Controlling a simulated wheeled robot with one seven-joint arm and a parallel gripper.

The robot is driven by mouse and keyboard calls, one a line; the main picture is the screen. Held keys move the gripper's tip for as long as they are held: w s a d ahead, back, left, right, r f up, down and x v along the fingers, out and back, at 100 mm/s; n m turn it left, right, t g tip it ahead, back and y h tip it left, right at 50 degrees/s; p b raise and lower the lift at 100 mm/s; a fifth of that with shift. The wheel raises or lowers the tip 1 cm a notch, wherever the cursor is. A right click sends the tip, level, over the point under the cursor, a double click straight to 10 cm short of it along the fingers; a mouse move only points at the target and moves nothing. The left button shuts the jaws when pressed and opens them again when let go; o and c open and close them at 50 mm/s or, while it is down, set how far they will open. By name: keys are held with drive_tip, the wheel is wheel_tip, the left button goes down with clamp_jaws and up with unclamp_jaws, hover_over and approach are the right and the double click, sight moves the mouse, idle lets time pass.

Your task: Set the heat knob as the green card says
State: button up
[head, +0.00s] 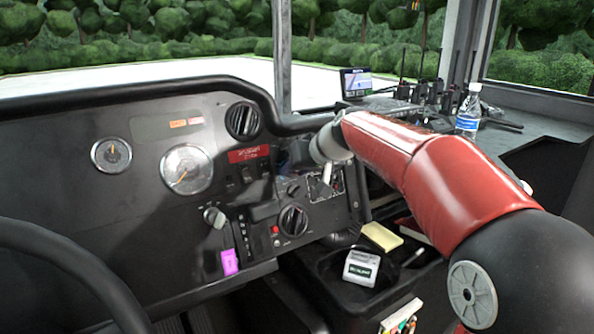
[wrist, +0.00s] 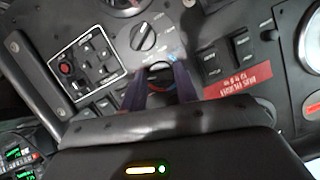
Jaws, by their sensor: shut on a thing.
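The heat knob (wrist: 160,68) is a dark round knob with red and blue arc marks, on the dash in the wrist view. My gripper (wrist: 160,78) has its two dark purple fingers on either side of it, shut on it. In the head view the knob is hidden behind my gripper and wrist.
Another dial (wrist: 145,37) sits close to the gripped knob. A switch panel (wrist: 87,65) with a red button and a red label plate (wrist: 237,85) flank it. A pink tag (head: 230,262) hangs below a lever. A yellow pad (head: 382,236) lies beside the card holder. A bottle (head: 468,112) stands at right.

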drive_tip(key=shift+f, duration=0.1)
idle(0.3)
drive_tip(key=o, duration=1)
drive_tip(key=v, duration=0.8)
drive_tip(key=shift+b, duration=0.3)
